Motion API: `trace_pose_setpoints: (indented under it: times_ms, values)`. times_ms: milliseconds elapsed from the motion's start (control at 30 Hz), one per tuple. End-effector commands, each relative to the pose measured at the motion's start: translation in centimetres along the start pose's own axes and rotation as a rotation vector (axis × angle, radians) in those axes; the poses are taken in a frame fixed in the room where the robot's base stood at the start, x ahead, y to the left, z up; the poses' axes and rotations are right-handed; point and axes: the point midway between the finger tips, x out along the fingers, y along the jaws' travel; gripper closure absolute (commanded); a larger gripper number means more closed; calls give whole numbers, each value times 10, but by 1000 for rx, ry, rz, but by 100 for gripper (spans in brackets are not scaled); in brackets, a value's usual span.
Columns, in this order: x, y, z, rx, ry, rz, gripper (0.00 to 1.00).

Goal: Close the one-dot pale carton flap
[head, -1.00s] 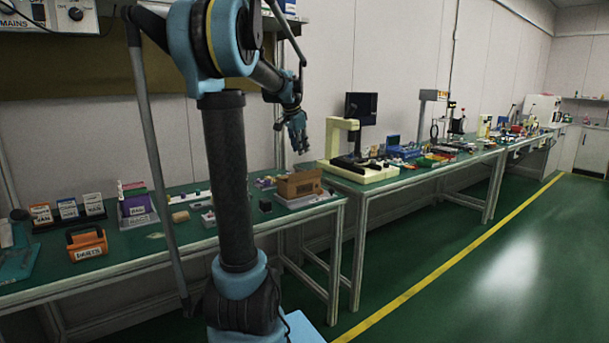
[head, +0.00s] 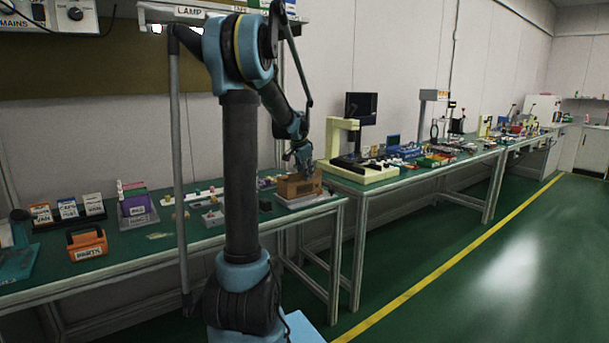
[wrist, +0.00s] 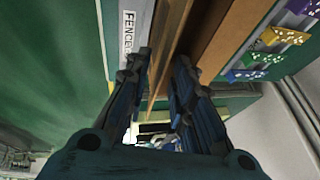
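The brown carton (head: 300,186) stands on a pale tray at the right end of the nearest bench in the head view. My gripper (head: 302,150) is low over its top, fingers pointing down. In the wrist view, brown cardboard edges (wrist: 168,45) run between and beyond the gripper's fingers (wrist: 162,62). A wider tan panel (wrist: 228,35) lies to their right. The fingers are apart, with a gap between them; contact with the cardboard cannot be told. No one-dot mark is readable, so I cannot tell which flap is which.
A white label reading FENCE (wrist: 128,32) is left of the fingers in the wrist view. A cream stand with a dark screen (head: 362,108) is right of the carton.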

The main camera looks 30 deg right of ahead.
Motion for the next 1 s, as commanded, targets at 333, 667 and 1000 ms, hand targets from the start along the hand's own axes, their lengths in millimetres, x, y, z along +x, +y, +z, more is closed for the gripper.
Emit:
trace_pose_setpoints:
  times_ms: [333, 667, 1000]
  values:
    - [1, 0, 0, 0, 0, 0, 96]
    - [1, 0, 0, -2, 0, 3, 100]
    - [1, -7, 1, -48, -1, 111, 100]
